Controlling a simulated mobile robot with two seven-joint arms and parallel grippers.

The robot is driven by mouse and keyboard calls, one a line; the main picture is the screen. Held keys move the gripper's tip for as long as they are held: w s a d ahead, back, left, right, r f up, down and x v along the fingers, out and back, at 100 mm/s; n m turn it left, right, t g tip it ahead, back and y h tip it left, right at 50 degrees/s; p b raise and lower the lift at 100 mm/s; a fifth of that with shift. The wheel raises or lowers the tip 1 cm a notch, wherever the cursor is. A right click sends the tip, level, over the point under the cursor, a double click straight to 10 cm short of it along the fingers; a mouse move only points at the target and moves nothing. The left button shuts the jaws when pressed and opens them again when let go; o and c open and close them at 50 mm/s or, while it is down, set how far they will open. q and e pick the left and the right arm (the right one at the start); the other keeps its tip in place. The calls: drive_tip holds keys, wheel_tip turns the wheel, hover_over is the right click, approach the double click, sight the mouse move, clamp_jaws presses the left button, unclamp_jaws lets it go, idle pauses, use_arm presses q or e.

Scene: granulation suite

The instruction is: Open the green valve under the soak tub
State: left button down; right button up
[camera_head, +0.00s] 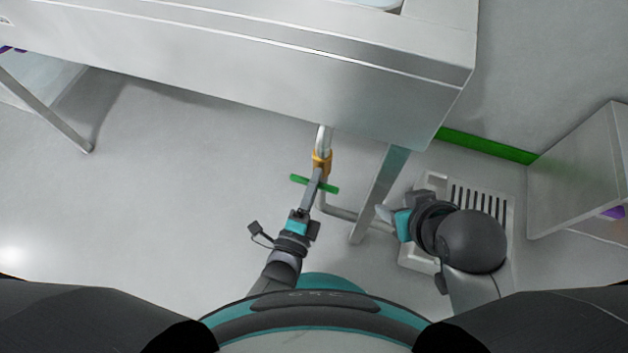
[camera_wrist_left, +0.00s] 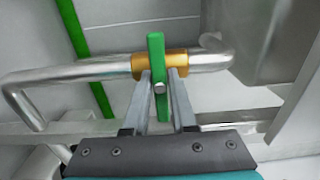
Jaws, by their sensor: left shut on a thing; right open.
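The green valve handle (camera_head: 298,180) lies across a brass-coloured valve body (camera_head: 321,158) on the steel drain pipe (camera_head: 323,136) below the soak tub (camera_head: 250,85). My left gripper (camera_head: 315,180) is shut on the handle. In the left wrist view the two fingers (camera_wrist_left: 160,85) stand on either side of the green handle (camera_wrist_left: 156,45), which sits crosswise to the pipe (camera_wrist_left: 80,73). The fingers cover part of the brass valve body (camera_wrist_left: 141,63). My right gripper (camera_head: 384,213) is open and empty, to the right of the tub leg.
A tub leg (camera_head: 383,190) stands just right of the valve. The pipe bends right toward a floor drain with a slotted grate (camera_head: 478,199). A grey cabinet (camera_head: 580,170) stands at the right. The floor left of the valve is clear.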

use_arm(q)
drive_tip(key=shift+n, duration=0.3)
drive_tip(key=n, duration=0.4)
drive_tip(key=shift+w, duration=0.1)
drive_tip(key=n, duration=1)
drive_tip(key=shift+n, duration=1.6)
use_arm(e)
drive_tip(key=shift+s+d+r, duration=0.15)
drive_tip(key=shift+s+d, duration=0.1)
use_arm(q)
drive_tip(key=c, duration=0.7)
unclamp_jaws()
